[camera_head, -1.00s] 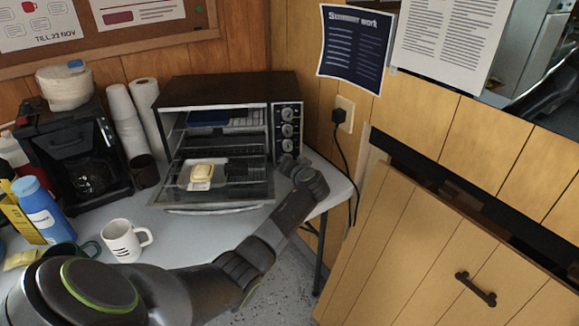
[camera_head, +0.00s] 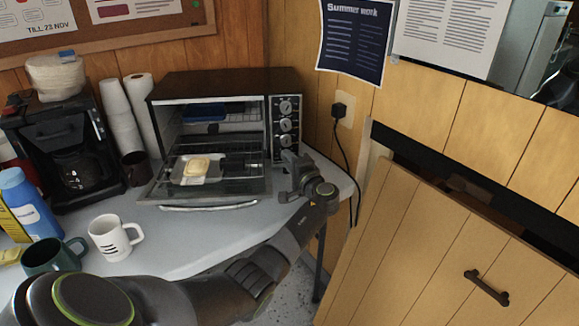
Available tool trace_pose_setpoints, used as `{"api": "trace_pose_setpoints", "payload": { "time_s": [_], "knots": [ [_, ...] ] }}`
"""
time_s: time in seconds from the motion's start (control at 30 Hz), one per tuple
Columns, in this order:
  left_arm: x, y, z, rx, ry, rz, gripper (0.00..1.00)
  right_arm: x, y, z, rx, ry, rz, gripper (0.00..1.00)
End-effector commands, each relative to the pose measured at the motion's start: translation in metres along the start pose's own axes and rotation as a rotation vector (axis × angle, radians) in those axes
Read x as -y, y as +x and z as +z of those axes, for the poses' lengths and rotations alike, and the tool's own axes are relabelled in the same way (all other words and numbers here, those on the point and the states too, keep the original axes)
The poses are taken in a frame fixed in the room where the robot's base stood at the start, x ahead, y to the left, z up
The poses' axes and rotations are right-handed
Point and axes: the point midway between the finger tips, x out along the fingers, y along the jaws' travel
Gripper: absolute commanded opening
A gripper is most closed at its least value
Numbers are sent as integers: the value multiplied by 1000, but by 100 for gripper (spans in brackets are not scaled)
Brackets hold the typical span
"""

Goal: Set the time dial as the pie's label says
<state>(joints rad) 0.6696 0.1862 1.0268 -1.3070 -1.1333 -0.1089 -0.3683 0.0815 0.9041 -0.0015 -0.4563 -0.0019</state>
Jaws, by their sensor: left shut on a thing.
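The toaster oven (camera_head: 219,85) stands on the table with its glass door lowered. A pale yellow pie (camera_head: 198,166) sits on a light tray in the oven's opening; no label on it can be read. The control panel at the oven's right shows an upper dial (camera_head: 285,107), a middle dial (camera_head: 285,125) and a lower dial (camera_head: 285,141). My left gripper (camera_head: 288,160) is at the bottom of this panel, just below the lower dial that shows. It is shut on a dial there, which its fingers hide. My right gripper is not in view.
A coffee maker (camera_head: 62,150), paper rolls (camera_head: 118,112), a dark cup (camera_head: 135,168), a white mug (camera_head: 114,238), a green mug (camera_head: 52,257) and a blue bottle (camera_head: 30,207) stand left of the oven. A plug with its cord (camera_head: 340,111) is on the wall at right.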

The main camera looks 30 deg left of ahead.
Motion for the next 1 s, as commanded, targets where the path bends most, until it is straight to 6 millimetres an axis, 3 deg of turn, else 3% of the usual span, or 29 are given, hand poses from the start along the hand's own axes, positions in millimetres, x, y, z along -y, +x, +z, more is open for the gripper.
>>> {"api": "trace_pose_setpoints", "payload": {
  "time_s": [0.37,1.0],
  "knots": [
    [-5,0,0,-1,207,-82,4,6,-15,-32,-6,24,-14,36],
    [-4,0,0,-2,266,-107,4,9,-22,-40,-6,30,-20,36]
  ]
}}
